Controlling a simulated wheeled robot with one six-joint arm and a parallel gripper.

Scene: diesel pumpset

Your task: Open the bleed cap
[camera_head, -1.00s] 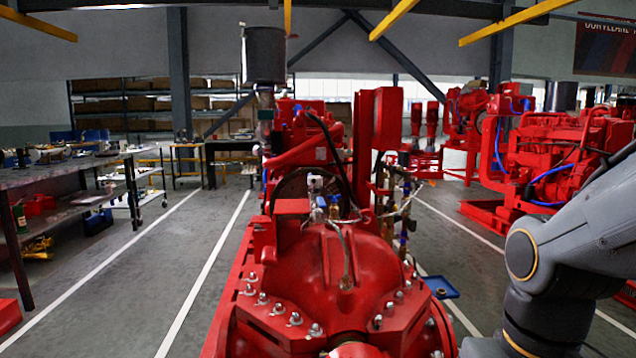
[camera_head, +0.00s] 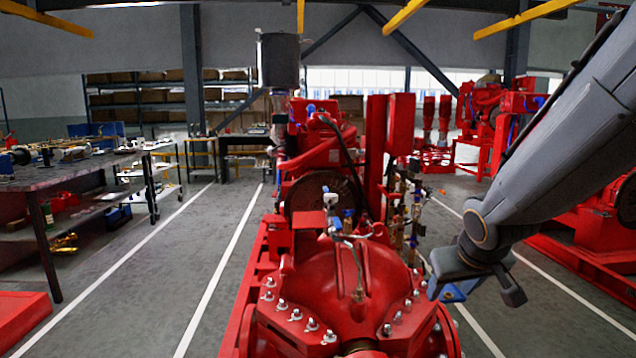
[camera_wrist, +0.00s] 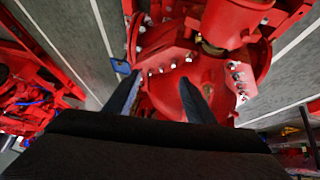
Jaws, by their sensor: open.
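The red pump casing (camera_head: 315,275) stands in the lower middle of the head view, with a brass-coloured fitting and thin pipe (camera_head: 358,292) on its top. Small valves with blue parts (camera_head: 345,226) sit just behind it. I cannot tell which of these small parts is the bleed cap. My gripper (camera_head: 478,292) is open and empty, in the air to the right of the casing and apart from it. In the wrist view, the two fingers of my gripper (camera_wrist: 159,90) are spread, with the red casing (camera_wrist: 165,95) showing between and beyond them.
A tall red panel (camera_head: 400,130) and pipework rise behind the casing on the right. More red machines (camera_head: 590,240) stand at the right. A workbench (camera_head: 75,175) is at the left. The floor (camera_head: 150,290) between bench and pumpset is clear.

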